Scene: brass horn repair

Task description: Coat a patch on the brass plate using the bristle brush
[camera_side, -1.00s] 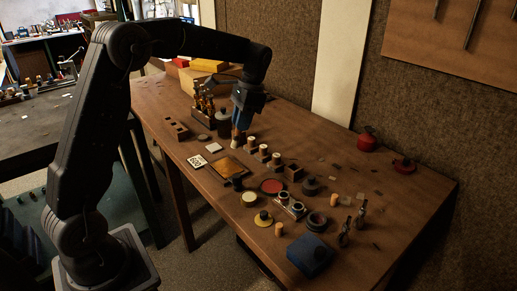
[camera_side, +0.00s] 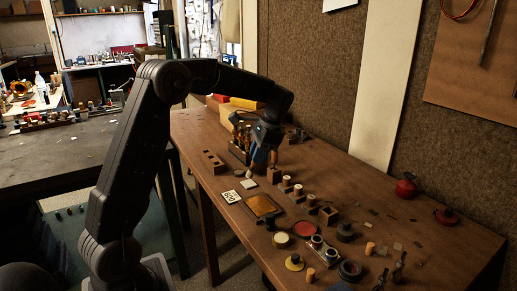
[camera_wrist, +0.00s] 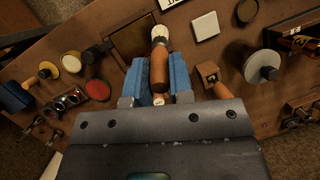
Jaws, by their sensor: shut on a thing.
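My gripper (camera_wrist: 157,80) is shut on the wooden handle of the bristle brush (camera_wrist: 159,66), between its blue fingers. The pale bristles point away from the gripper, toward the top of the wrist view. In the side view the brush (camera_side: 251,172) is tilted, bristles low and left, behind the brass plate (camera_side: 262,205). The golden, dark-edged plate lies flat on the bench; in the wrist view it (camera_wrist: 127,42) is just left of the bristles and partly covered by the brush and a finger. The bristles look apart from the plate.
An empty wooden block (camera_side: 273,175) stands right of the brush, in a row with several blocks holding pegs. A white square (camera_wrist: 205,26) and a marker card (camera_side: 231,197) lie near the plate. Round tins, including a red one (camera_side: 304,230), stand right of the plate.

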